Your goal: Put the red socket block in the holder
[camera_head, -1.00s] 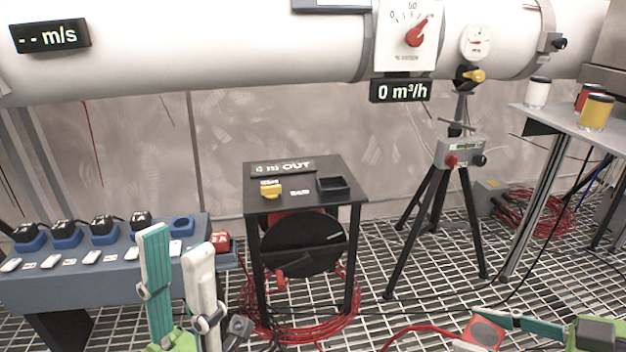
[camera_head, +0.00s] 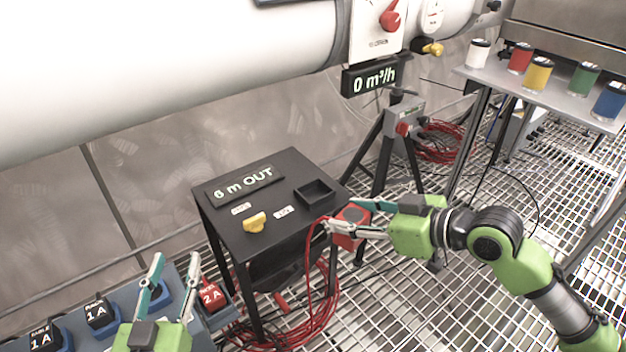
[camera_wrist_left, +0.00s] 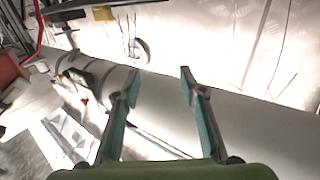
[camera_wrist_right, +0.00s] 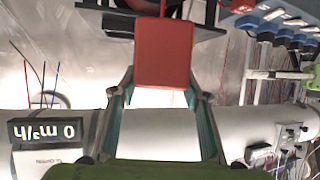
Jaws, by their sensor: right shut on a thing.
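My right gripper (camera_head: 348,222) is shut on the red socket block (camera_head: 349,238), held beside the right front edge of the small black table. A red cable hangs from the block. The block also shows between the fingers in the right wrist view (camera_wrist_right: 164,50). An open black square tray, which looks like the holder (camera_head: 314,192), lies on the table's right part and is empty. The block is apart from it, to its right and nearer to me. My left gripper (camera_head: 172,285) is open and empty at the lower left, in front of the blue-grey rack.
The black table (camera_head: 228,228) also bears a yellow piece (camera_head: 255,222), small labels and a "6 m OUT" sign (camera_head: 244,184). A red "2 A" block (camera_head: 211,296) sits at the rack's end. Red cable coils lie below. A tripod (camera_head: 385,150) stands behind.

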